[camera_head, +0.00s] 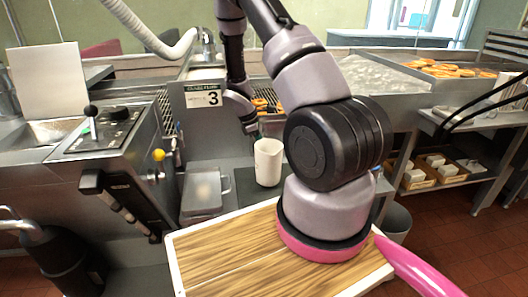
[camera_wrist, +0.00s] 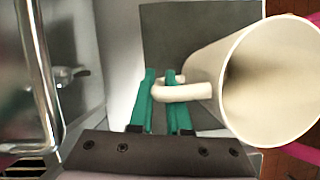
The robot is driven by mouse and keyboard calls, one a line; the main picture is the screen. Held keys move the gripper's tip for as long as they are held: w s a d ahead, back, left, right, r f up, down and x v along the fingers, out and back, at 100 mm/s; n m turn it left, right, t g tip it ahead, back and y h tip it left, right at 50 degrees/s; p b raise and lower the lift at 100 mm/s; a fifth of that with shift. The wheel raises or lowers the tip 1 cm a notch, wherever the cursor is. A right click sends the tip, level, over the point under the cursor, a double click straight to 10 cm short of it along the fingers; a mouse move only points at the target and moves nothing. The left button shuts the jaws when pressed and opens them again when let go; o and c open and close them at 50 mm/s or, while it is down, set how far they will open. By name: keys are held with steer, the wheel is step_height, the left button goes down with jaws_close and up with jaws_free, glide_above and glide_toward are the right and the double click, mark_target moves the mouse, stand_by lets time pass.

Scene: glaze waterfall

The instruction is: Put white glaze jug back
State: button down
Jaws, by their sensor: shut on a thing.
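The white glaze jug (camera_head: 268,163) appears upright over the dark mat (camera_head: 240,196) in the head view. I cannot tell whether its base touches the mat. In the wrist view the jug (camera_wrist: 272,85) fills the right side, with its open mouth towards the camera and its handle pointing left. My gripper (camera_wrist: 162,85) has green fingers shut on the jug's handle. In the head view my gripper (camera_head: 250,126) is mostly hidden by my own wrist, to the upper left of the jug.
A metal container (camera_head: 203,190) with a handle stands left of the jug. A wood-topped board (camera_head: 250,255) lies in front. A sign with a 3 (camera_head: 204,95) hangs behind. A control box with a lever (camera_head: 105,130) is at left, and an icing-like white surface (camera_head: 375,75) lies behind right.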

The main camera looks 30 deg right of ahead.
steer(key=shift+f, duration=0.5)
steer(key=shift+f, duration=0.15)
steer(key=c, duration=0.9)
jaws_free()
